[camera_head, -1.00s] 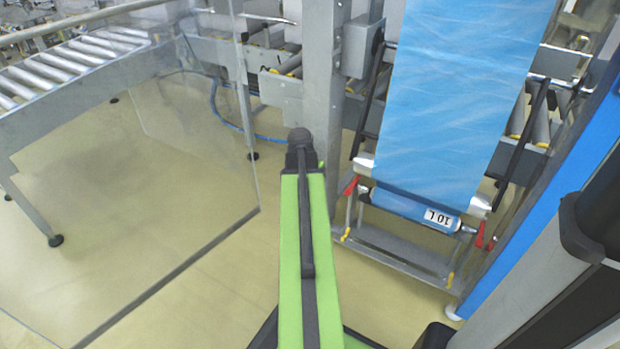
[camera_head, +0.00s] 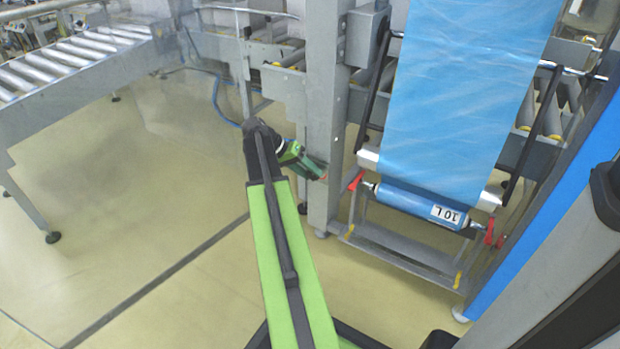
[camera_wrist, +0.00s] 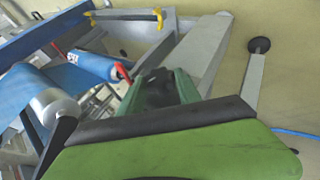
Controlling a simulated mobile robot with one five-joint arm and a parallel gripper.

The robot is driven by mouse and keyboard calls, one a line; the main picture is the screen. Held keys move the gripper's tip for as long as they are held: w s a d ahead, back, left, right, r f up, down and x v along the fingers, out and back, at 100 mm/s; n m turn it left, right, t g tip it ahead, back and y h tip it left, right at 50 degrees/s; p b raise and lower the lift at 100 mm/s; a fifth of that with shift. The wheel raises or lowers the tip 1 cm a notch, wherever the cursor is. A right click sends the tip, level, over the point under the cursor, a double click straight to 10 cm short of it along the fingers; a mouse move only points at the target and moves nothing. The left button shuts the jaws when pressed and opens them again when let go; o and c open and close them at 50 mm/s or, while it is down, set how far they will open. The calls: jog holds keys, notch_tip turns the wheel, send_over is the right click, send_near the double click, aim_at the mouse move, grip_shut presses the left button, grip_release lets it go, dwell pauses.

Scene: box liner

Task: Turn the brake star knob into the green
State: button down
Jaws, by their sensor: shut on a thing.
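My gripper (camera_head: 318,172) is at the left face of the grey upright post, at the end of my green arm. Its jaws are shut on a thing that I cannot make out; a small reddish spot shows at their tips. In the wrist view, my dark green gripper (camera_wrist: 165,88) shows past the black edge of my arm, and its tips are hard to make out. I cannot identify the brake star knob or its green zone in either view.
The grey post (camera_head: 325,120) stands right beside my gripper. To its right hang a blue film web (camera_head: 455,90) and a blue roll (camera_head: 415,203) labelled "10 L", with a red lever (camera_head: 355,181) near its left end. A roller conveyor (camera_head: 75,65) stands far left; the floor between is open.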

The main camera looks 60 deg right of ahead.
jog(key=shift+w+d+f+g+b, duration=0.1)
jog(key=shift+f+g+b, duration=0.15)
jog(key=shift+g+b, duration=0.65)
jog(key=shift+r, duration=0.15)
jog(key=c, duration=0.8)
grip_release()
jog(key=shift+c, duration=0.2)
